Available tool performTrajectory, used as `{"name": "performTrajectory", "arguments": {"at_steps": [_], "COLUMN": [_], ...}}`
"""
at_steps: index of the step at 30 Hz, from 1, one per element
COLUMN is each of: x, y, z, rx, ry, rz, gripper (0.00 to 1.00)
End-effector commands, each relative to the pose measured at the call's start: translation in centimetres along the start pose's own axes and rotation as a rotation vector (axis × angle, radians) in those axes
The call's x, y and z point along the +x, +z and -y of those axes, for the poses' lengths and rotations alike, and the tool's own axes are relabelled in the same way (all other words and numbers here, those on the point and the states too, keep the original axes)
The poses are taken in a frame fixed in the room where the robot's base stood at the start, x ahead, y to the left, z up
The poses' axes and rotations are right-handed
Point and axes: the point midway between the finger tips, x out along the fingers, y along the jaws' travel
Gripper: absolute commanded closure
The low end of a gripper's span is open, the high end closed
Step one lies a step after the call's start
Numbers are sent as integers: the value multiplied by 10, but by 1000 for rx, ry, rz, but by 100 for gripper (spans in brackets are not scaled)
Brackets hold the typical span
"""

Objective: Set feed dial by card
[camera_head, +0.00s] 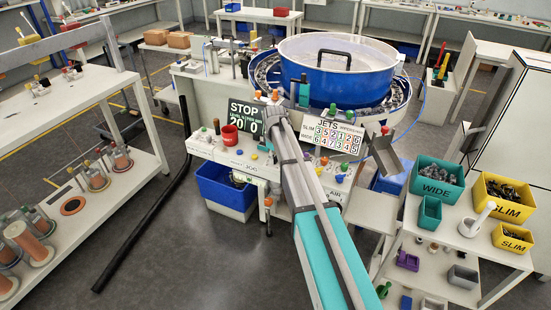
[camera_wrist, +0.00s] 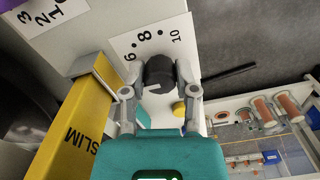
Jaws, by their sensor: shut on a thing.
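The feed dial is a black knob (camera_wrist: 159,70) in front of a white scale plate (camera_wrist: 146,45), with 6, 8 and 10 showing around its far side. My gripper (camera_wrist: 159,88) has a finger on each side of the knob and is shut on it. No clear pointer mark shows on the knob, so I cannot tell its setting. The card headed JETS (camera_head: 337,136) stands on the station, with SLIM and WIDE rows of coloured number boxes. In the head view my arm reaches to the station and the dial cannot be made out.
A yellow part lettered SLIM (camera_wrist: 82,125) stands close left of my gripper in the wrist view. The blue bowl (camera_head: 338,68) is behind. Teal WIDE (camera_head: 437,172) and yellow SLIM (camera_head: 506,210) bins stand right.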

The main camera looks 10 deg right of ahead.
Motion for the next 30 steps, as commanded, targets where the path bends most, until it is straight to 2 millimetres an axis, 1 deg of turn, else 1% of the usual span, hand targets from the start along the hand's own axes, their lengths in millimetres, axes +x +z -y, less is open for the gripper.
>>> {"name": "performTrajectory", "arguments": {"at_steps": [1, 4, 5, 9, 10, 23, 26, 30], "x": [0, 0, 0, 0, 0, -2, -7, -19], "y": [3, 3, 3, 2, 2, 0, 0, 0], "z": [3, 3, 3, 2, 2, 1, 1, 0], "rx": [0, 0, 0, 1, 1, 10, 37, 114], "ry": [-5, -5, -5, -4, -4, -2, -2, -1], "rz": [6, 6, 6, 4, 4, 2, 1, 1], "gripper": [100, 100, 56, 30, 27, 27, 27, 27]}}
